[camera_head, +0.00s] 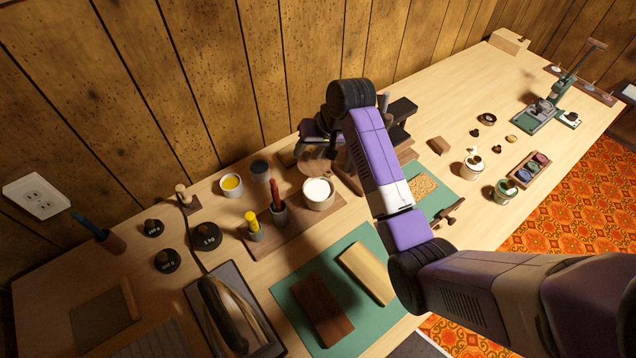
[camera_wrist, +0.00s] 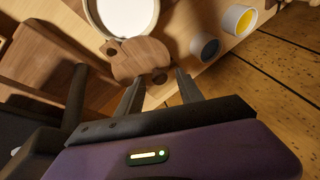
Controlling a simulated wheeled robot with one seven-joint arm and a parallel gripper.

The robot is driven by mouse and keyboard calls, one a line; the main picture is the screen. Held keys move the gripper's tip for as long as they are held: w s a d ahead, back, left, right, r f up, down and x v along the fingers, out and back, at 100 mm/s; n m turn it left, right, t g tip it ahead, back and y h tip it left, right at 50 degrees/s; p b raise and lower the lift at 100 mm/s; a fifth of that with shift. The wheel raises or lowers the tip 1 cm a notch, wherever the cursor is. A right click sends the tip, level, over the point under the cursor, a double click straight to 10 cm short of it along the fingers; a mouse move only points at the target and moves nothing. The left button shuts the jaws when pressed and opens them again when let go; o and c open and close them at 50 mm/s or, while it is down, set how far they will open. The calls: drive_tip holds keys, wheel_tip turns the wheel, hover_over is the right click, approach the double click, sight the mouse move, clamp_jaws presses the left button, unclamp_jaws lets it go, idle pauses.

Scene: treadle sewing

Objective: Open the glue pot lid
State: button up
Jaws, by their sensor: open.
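The glue pot (camera_head: 319,194) is a pale round pot with white contents, on a wooden board. Its mouth is uncovered. A brown wooden piece, seemingly the lid (camera_head: 315,166), is at the pot's far side, off the mouth. In the wrist view the pot (camera_wrist: 124,14) is at the top edge, with the wooden lid (camera_wrist: 140,56) beside its rim. My gripper (camera_wrist: 158,82) is open, its two fingers apart at the lid's near edge. A small dark knob shows between the fingertips. I cannot tell whether they touch the lid. In the head view my gripper (camera_head: 298,152) is partly hidden.
A yellow-filled cup (camera_head: 231,185) and a dark cup (camera_head: 260,171) stand left of the pot. Holders with a yellow tool (camera_head: 252,226) and a red tool (camera_head: 277,207) stand in front. A green mat (camera_head: 345,315) lies nearer. The wooden wall (camera_head: 200,90) is close behind.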

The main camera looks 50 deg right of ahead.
drive_tip(key=shift+r+p, duration=3.55)
drive_tip(key=shift+p, duration=0.2)
drive_tip(key=shift+d, duration=0.1)
drive_tip(key=w+d+r+t+h, duration=0.3)
drive_tip(key=w+d+r+t, duration=0.1)
drive_tip(key=w+r, duration=0.15)
drive_tip(key=s+a+n+t+b, duration=0.1)
drive_tip(key=s+a+n+t, duration=0.1)
drive_tip(key=s+a, duration=0.6)
drive_tip(key=s+a+r+n+t+y+b, duration=0.1)
drive_tip(key=s+a, duration=0.8)
drive_tip(key=s, duration=1.1)
drive_tip(key=s+a+r+n+t+y+b, duration=0.1)
drive_tip(key=s+a+n, duration=0.3)
drive_tip(key=s+a, duration=0.4)
drive_tip(key=s+t+b, duration=0.1)
drive_tip(key=s, duration=0.5)
drive_tip(key=shift+s+a+r+t+b, duration=0.15)
drive_tip(key=shift+s+a+t+b, duration=0.1)
drive_tip(key=shift+a+t+b, duration=0.1)
